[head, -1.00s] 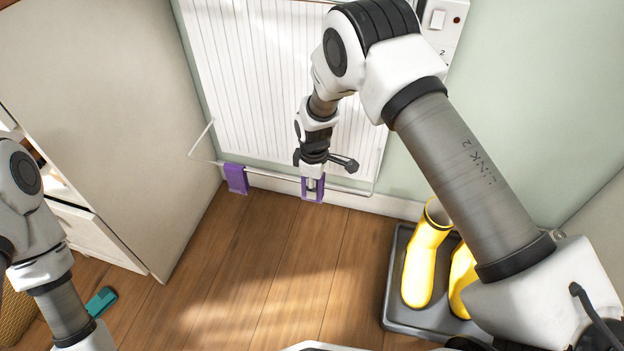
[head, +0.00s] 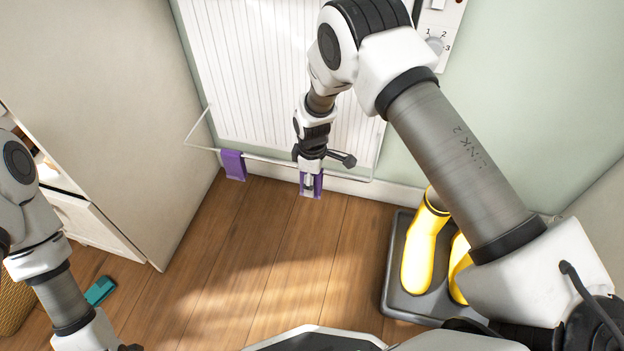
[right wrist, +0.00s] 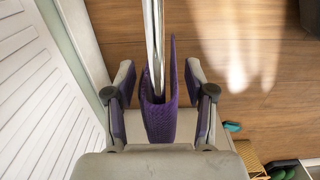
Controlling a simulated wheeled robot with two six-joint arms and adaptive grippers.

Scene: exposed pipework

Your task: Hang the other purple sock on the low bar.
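One purple sock (head: 233,165) hangs over the low bar (head: 262,159) at its left part. The other purple sock (head: 318,186) is at the bar further right, at my right gripper (head: 311,184). In the right wrist view this sock (right wrist: 159,118) is folded over the bar (right wrist: 154,40), with a flap on each side. My right gripper (right wrist: 160,88) has its two fingers apart, one on each side of the sock, with gaps between them and the cloth. My left arm comes in at the left edge; its fingers are outside the picture.
The white ribbed radiator (head: 250,85) stands behind the bar. Yellow boots (head: 423,250) stand on a grey tray (head: 398,300) at the right. A pale cabinet (head: 110,110) is at the left, with a teal object (head: 100,290) on the floor near it. The middle floor is clear.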

